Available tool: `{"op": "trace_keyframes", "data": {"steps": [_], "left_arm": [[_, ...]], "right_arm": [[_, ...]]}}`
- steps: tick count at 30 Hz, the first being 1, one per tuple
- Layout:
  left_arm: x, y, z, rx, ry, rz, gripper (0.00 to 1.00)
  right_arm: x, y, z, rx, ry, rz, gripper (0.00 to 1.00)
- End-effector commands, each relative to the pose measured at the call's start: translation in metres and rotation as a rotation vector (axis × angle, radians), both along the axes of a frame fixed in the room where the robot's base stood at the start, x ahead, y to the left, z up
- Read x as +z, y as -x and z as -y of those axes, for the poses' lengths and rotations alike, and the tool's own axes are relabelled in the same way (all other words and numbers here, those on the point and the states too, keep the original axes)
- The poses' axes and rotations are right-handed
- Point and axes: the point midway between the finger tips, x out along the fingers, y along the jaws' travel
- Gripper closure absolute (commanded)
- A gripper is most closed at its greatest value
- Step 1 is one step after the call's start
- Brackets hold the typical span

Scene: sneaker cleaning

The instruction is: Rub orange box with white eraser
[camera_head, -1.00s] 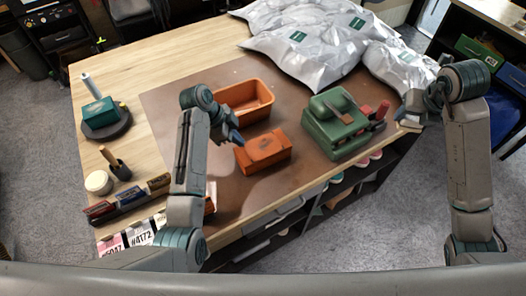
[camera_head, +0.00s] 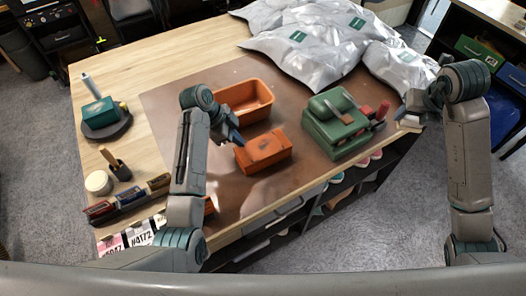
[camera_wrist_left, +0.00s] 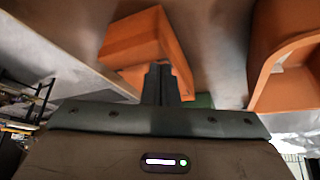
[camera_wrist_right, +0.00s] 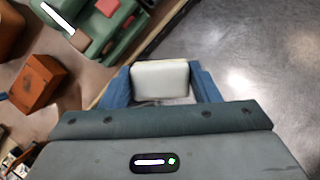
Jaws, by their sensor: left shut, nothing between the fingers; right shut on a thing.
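The orange box (camera_head: 264,150) sits on the brown mat near the table's front edge, with a dark smudge on its top. It also shows in the left wrist view (camera_wrist_left: 140,42) and the right wrist view (camera_wrist_right: 40,84). My left gripper (camera_head: 238,138) is shut and empty at the box's left side; in the left wrist view its fingertips (camera_wrist_left: 160,72) overlap the box, and I cannot tell if they touch. My right gripper (camera_head: 408,118) is shut on the white eraser (camera_wrist_right: 160,78), held beyond the table's right edge, well apart from the box.
An open orange bin (camera_head: 246,101) stands behind the box. A green holder (camera_head: 338,132) with tools stands to its right. Silver bags (camera_head: 310,45) lie at the back. A teal block (camera_head: 98,112), a white jar (camera_head: 97,182) and a rack (camera_head: 130,199) are at left.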

Motion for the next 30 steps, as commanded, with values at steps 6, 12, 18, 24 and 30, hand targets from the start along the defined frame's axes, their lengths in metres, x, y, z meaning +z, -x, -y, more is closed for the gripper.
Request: {"op": "trace_keyframes", "data": {"steps": [6,12,18,24,30], "left_arm": [[-0.003,0.0,0.0,0.0,0.0,0.0,1.0],[-0.007,0.0,0.0,0.0,0.0,0.0,1.0],[-0.009,0.0,0.0,0.0,0.0,0.0,1.0],[0.005,0.0,0.0,0.0,0.0,0.001,1.0],[0.021,0.0,0.0,0.0,0.0,0.001,1.0]], "right_arm": [[-0.001,0.0,0.0,0.0,0.0,0.0,0.63],[-0.003,0.0,0.0,0.0,0.0,0.0,0.63],[-0.003,0.0,0.0,0.0,0.0,0.0,0.63],[0.004,0.0,0.0,0.0,0.0,0.0,0.63],[0.011,0.0,0.0,0.0,0.0,0.0,0.63]]}}
